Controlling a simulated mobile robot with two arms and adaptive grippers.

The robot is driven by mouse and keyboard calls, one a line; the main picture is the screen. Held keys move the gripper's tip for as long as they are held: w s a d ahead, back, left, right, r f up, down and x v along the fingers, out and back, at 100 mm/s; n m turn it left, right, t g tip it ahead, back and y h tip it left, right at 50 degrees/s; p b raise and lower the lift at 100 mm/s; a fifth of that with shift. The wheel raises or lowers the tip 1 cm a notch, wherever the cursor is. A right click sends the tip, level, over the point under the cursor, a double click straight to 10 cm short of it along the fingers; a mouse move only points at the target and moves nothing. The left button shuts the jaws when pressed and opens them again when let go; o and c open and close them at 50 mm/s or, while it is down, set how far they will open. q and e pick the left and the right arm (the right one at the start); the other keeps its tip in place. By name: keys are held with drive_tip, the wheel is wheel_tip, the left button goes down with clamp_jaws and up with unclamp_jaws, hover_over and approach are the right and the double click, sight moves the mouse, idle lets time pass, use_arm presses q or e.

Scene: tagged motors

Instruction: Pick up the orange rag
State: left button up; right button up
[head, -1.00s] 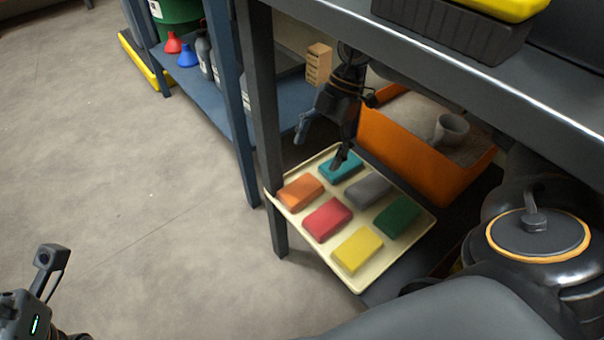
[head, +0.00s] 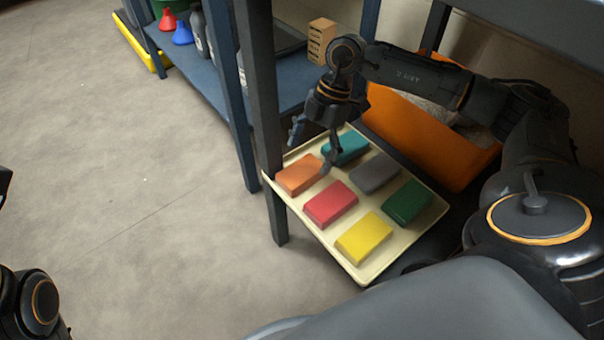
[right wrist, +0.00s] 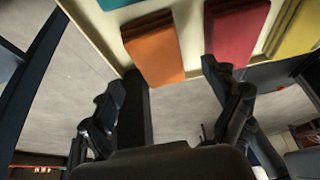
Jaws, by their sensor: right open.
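The orange rag (head: 299,174) is a folded block at the left corner of a cream tray (head: 284,204). It also shows in the right wrist view (right wrist: 155,54), just beyond the fingers. My right gripper (head: 312,150) is open and empty, its fingers spread above the rag's back edge, one fingertip near its right end. In the right wrist view, the open fingers (right wrist: 168,90) lie to either side of the rag, apart from it. Of my left arm only a part shows at the lower left; its gripper is not visible.
Teal (head: 345,147), grey (head: 375,173), red (head: 330,204), green (head: 407,203) and yellow (head: 364,238) rags share the tray. A dark table leg (head: 262,120) stands close at its left. An orange bin (head: 430,140) is behind. The floor at left is clear.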

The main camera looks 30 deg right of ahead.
sight(302, 169)
drive_tip(key=shift+b+x, duration=0.95)
drive_tip(key=shift+x, duration=0.95)
drive_tip(key=shift+r, duration=0.1)
drive_tip(key=c, duration=1.2)
